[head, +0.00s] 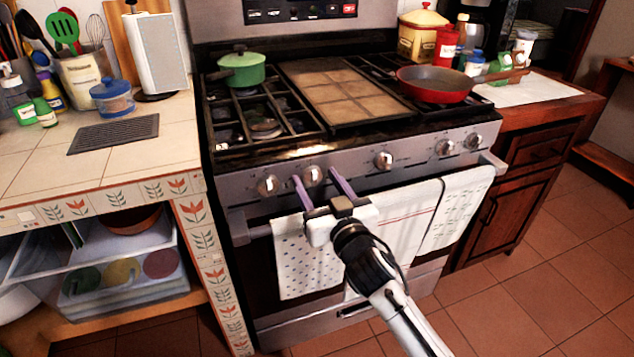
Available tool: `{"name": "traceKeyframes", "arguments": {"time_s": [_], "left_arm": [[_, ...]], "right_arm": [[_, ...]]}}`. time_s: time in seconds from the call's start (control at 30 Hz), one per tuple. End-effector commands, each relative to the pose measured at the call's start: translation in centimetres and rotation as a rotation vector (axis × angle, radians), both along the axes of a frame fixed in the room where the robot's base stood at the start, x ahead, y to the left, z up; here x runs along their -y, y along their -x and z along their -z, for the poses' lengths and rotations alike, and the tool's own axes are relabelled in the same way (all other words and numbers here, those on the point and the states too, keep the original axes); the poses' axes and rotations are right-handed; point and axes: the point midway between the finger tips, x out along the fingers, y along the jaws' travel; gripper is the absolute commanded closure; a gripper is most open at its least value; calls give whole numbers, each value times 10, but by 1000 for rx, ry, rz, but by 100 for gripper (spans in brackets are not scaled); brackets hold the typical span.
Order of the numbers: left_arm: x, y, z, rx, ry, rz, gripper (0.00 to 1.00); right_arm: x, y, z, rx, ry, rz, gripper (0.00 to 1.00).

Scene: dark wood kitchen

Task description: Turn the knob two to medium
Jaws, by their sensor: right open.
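The stove's front panel (350,168) carries a row of several silver knobs. The second knob from the left (313,175) shows between the two fingertips of my right gripper (315,174). That gripper is open, its two purple fingers on either side of the knob. I cannot tell whether they touch it. The leftmost knob (268,185) is just left of the left finger. The middle knob (383,160) is clear, to the right. The knob markings are too small to read. My left gripper is not in view.
Towels (398,222) hang on the oven handle below my right gripper. A green pot (241,69) and a red pan (436,84) stand on the stove top. A tiled counter (165,130) is at left, a wooden cabinet (520,170) at right. Open floor lies at lower right.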

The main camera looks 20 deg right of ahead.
Motion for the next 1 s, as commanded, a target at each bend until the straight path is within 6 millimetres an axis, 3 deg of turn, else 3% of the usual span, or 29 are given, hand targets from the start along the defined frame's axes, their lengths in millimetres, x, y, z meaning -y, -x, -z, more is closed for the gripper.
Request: {"name": "traceKeyframes", "arguments": {"time_s": [0.33, 0.53, 0.6, 1.0], "left_arm": [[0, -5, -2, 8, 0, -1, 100], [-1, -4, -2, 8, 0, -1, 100], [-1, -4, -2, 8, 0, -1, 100], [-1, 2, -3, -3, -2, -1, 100]], "right_arm": [[0, -5, 0, 0, 1, 0, 45], [0, -5, 0, -1, 0, 0, 79], [0, -5, 0, -1, 0, 0, 86], [-1, -5, -1, 3, 88, -1, 86]]}}
